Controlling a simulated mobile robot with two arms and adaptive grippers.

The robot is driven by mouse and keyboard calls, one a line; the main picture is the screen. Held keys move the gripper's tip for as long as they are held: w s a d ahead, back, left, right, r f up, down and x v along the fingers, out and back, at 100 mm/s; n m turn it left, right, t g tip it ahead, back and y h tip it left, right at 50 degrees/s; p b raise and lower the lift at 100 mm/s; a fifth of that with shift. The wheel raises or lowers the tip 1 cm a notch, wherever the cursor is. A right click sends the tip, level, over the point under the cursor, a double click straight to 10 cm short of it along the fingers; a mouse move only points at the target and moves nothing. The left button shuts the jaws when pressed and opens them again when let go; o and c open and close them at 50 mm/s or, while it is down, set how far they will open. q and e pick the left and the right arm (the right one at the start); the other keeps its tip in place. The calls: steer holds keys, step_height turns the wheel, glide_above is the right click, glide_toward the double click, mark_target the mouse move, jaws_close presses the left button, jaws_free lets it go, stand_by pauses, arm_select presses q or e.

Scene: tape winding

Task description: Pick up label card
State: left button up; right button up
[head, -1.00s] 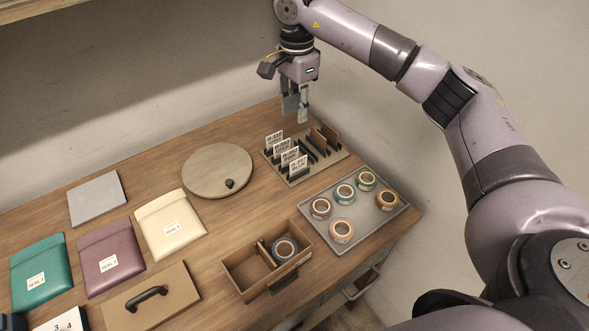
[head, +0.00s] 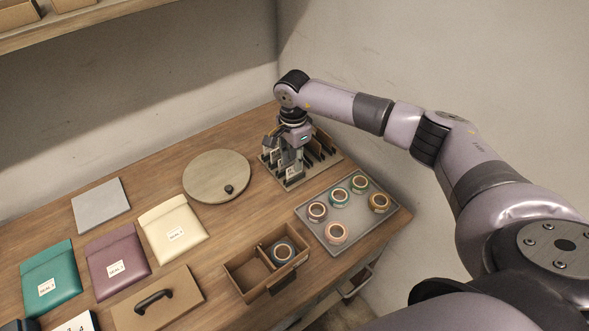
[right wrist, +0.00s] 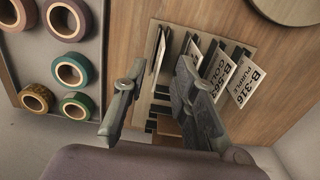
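White label cards stand in a slotted card rack (head: 325,166) at the back right of the table. My right gripper (head: 283,165) is down at the rack and hides most of the cards in the head view. In the right wrist view, the fingers of the right gripper (right wrist: 160,78) are apart. A white card (right wrist: 158,48) stands edge-on in the gap between them, touching neither that I can see. A card reading B-563 GOLD (right wrist: 214,68) and one reading B-316 PURPLE (right wrist: 246,80) stand right of the fingers. My left gripper is not in view.
A grey tray (head: 306,206) with several tape rolls is just in front of the rack. A round wooden turntable (head: 210,172) is to its left. A divided wooden box (head: 240,270) holds one roll. Pouches (head: 172,216) lie further left. The wall is close behind.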

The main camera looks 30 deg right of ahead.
mark_target(294, 173)
steer(key=shift+d+f+p, duration=0.15)
steer(key=shift+f+p, duration=0.3)
steer(key=shift+f, duration=1.35)
jaws_close()
steer(key=shift+s, duration=0.1)
